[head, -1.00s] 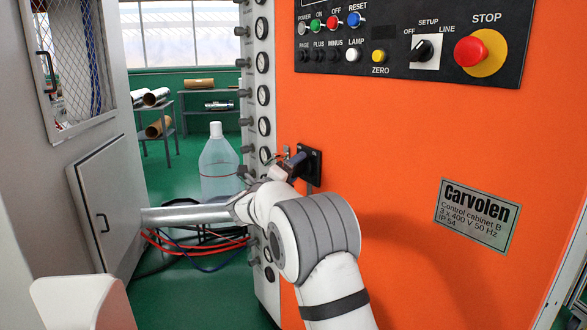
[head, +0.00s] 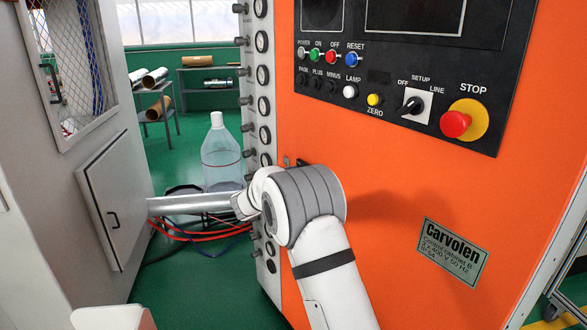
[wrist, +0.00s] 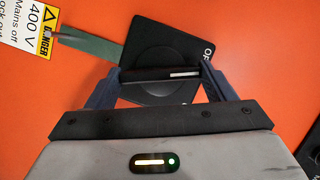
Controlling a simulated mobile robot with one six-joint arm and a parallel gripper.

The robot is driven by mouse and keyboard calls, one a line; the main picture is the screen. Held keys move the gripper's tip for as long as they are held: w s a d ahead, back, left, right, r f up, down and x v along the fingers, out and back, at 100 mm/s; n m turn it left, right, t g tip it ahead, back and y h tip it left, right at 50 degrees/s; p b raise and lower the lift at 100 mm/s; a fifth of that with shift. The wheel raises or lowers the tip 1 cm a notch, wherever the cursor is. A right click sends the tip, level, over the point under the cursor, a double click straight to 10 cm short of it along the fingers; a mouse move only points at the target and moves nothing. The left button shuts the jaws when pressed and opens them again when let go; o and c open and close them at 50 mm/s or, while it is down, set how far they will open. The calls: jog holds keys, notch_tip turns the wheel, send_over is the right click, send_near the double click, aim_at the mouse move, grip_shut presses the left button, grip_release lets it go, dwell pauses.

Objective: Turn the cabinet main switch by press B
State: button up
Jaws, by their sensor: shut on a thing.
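The main switch is a black square plate (wrist: 158,48) with a round boss, set tilted in the wrist view on the orange cabinet (wrist: 245,25). Its black bar handle (wrist: 150,74) has a white mark near its right end. My gripper (wrist: 160,78) has one finger at each end of the handle and is shut on it. Part of a word, starting "O", shows on the plate's right edge; the rest is hidden. In the head view my arm hides the gripper and nearly all of the switch. The cabinet's nameplate (head: 452,250) reads "Control cabinet B".
A grey-green strip (wrist: 92,44) sticks out left of the switch plate, near a yellow danger label (wrist: 42,20). Above is a button panel (head: 400,90) with a red STOP button (head: 456,124). A column of gauges (head: 263,75) and a clear bottle (head: 220,155) stand left.

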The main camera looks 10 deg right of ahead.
jog(key=n+g+p, duration=0.1)
jog(key=n+p, duration=0.2)
jog(key=p, duration=0.4)
jog(key=shift+w+r+g, duration=0.1)
jog(key=shift+r+g, duration=0.05)
jog(key=shift+g, duration=0.15)
jog(key=o, duration=1)
jog(key=b+v, duration=0.1)
jog(key=v, duration=0.6)
jog(key=shift+s+a, duration=0.25)
jog(key=shift+a, duration=0.05)
jog(key=shift+r, duration=0.1)
